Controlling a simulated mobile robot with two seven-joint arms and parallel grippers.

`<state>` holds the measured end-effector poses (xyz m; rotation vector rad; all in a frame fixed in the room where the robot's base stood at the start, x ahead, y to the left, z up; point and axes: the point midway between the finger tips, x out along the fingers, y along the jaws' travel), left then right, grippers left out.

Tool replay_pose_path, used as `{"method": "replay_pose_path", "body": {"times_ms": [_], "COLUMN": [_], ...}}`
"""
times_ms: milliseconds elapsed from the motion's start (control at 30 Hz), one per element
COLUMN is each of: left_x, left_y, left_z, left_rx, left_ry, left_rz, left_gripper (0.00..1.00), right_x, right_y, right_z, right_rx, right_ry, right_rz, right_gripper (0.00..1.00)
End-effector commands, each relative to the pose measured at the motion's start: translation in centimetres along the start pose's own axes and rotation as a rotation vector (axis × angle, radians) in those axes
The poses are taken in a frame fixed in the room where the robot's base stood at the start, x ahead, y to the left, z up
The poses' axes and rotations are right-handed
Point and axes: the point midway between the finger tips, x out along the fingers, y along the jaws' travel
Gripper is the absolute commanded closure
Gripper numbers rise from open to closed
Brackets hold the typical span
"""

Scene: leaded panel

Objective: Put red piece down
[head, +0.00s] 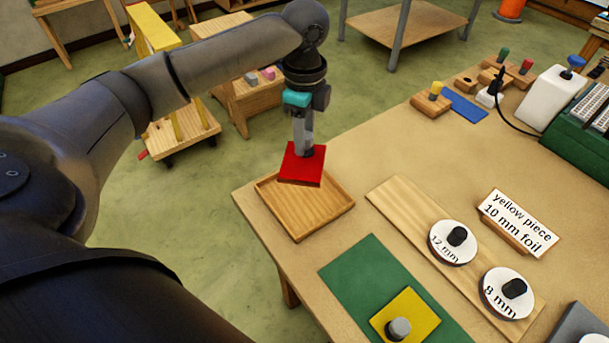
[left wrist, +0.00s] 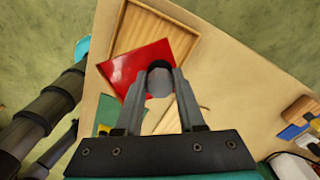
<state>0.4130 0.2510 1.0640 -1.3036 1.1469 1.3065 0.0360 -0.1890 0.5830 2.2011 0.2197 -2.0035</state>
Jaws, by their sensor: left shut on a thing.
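My left gripper (head: 305,152) is shut on the knob of the red piece (head: 300,168), a flat red square. It holds the piece over the back part of a shallow wooden tray (head: 318,222) at the table's left corner. In the left wrist view the red piece (left wrist: 132,66) hangs from the fingers (left wrist: 160,80) by a round dark knob, with the tray rim (left wrist: 178,18) beyond it. I cannot tell the exact gap between piece and tray. The tray's visible floor is bare. My right gripper is not in view.
A green mat (head: 350,262) with a yellow piece (head: 418,306) lies in front of the tray. Right of the tray, a wooden board (head: 405,200) bears two round knobbed discs marked 12 mm and 8 mm. A sign (head: 519,222) reads "yellow piece 10 mm foil".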

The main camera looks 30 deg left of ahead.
Motion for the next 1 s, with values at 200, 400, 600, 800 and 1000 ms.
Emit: {"method": "replay_pose_path", "body": {"times_ms": [200, 400, 600, 800, 1000], "left_x": [4.4, 6.0, 9.6, 11.0, 10.9], "left_y": [0.0, 0.0, 0.0, -0.1, -0.1], "left_z": [-0.1, -0.1, -0.1, -0.1, -0.1], "left_rx": [-0.001, 0.000, -0.001, 0.000, 0.000], "left_ry": [0.001, 0.001, 0.001, 0.001, 0.001], "left_rz": [-0.001, 0.000, 0.001, -0.003, -0.003], "left_gripper": [1.00, 1.00, 1.00, 1.00, 1.00], "right_x": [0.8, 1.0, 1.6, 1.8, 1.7], "right_y": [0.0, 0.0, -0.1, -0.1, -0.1], "right_z": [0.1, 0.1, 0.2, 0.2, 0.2], "right_rx": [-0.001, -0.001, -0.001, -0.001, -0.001], "right_ry": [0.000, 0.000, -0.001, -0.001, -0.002], "right_rz": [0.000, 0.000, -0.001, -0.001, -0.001], "right_gripper": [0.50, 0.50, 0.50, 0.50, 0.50]}}
